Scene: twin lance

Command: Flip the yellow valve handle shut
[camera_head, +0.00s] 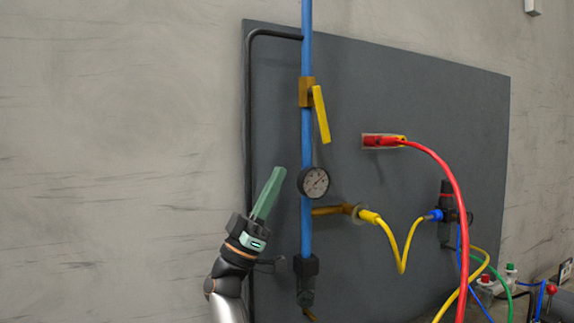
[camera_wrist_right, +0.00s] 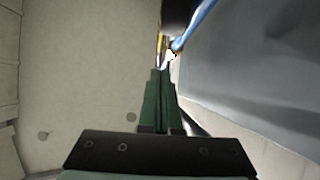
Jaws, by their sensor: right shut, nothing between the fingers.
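The yellow valve handle (camera_head: 321,114) hangs down from a brass valve body (camera_head: 305,92) on the vertical blue pipe (camera_head: 307,150). It slopes slightly to the right and lies nearly along the pipe. My right gripper (camera_head: 277,172) is shut and empty, its green fingers pointing up. In the head view it is below and left of the handle, left of the pipe, and apart from the handle. The right wrist view shows the shut fingers (camera_wrist_right: 160,73) with the blue pipe (camera_wrist_right: 197,22) beyond them. The handle cannot be told clearly there. My left gripper is not in view.
A round gauge (camera_head: 314,182) sits on the pipe below the handle. A black pipe (camera_head: 249,120) runs down the grey panel (camera_head: 400,110) on the left. Red (camera_head: 447,170) and yellow (camera_head: 402,255) cables hang at the right. Bare wall (camera_head: 120,130) lies left of the panel.

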